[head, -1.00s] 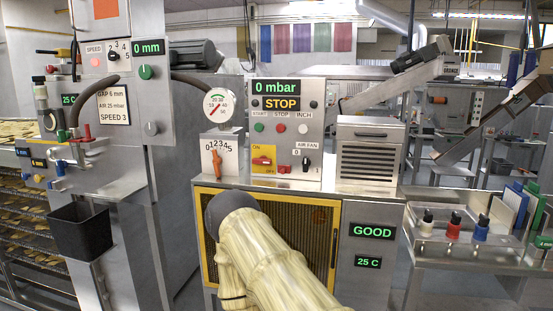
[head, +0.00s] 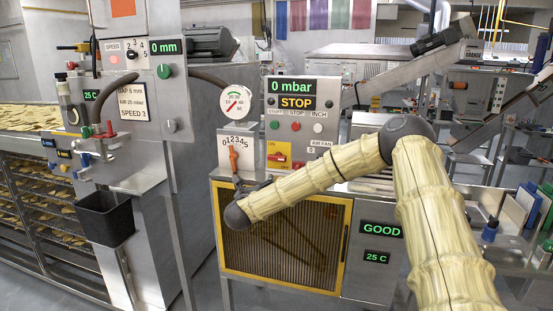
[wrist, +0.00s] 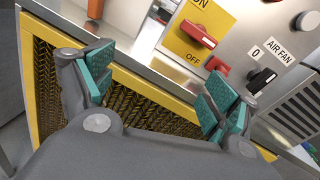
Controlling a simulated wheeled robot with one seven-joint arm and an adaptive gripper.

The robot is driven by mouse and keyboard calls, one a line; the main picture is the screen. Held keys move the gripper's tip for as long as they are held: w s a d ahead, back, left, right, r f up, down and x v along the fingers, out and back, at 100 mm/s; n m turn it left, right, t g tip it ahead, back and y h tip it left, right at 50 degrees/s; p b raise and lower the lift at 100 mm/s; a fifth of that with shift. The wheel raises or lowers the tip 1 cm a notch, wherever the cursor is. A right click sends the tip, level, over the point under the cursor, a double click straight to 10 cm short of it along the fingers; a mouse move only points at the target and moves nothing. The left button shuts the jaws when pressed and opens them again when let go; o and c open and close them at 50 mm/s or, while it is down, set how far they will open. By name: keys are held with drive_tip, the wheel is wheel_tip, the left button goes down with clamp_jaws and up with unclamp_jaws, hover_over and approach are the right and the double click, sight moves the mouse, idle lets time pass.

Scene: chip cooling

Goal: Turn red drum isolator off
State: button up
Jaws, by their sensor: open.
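The red drum isolator (head: 278,157) is a red handle on a yellow plate marked ON and OFF, on the steel control panel. In the wrist view the red handle (wrist: 197,34) lies crosswise between the two words, at the top right. My gripper (wrist: 158,75) is open and empty, its teal pads wide apart. It is below and left of the isolator and touches nothing that I can see. In the head view my gripper (head: 252,184) is small, dark and partly hidden by my arm, just in front of the panel's lower edge.
A second red handle (wrist: 217,65) sits right of the yellow plate, near the black AIR FAN switch (wrist: 262,79). An orange lever (head: 234,158) on a numbered dial stands to the left. A steel ledge and yellow-framed mesh (head: 222,245) lie below the panel.

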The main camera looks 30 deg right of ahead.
sight(276, 158)
drive_tip(key=d+r+m+g+h, duration=0.1)
drive_tip(key=d+r+m+h, duration=0.1)
drive_tip(key=d+r+m, duration=0.3)
drive_tip(key=shift+n, duration=0.4)
drive_tip(key=p+x, duration=0.5)
drive_tip(key=x, duration=0.5)
drive_tip(key=shift+w+d, duration=0.2)
drive_tip(key=shift+d, duration=0.05)
drive_tip(key=c, duration=1)
drive_tip(key=shift+a, duration=0.1)
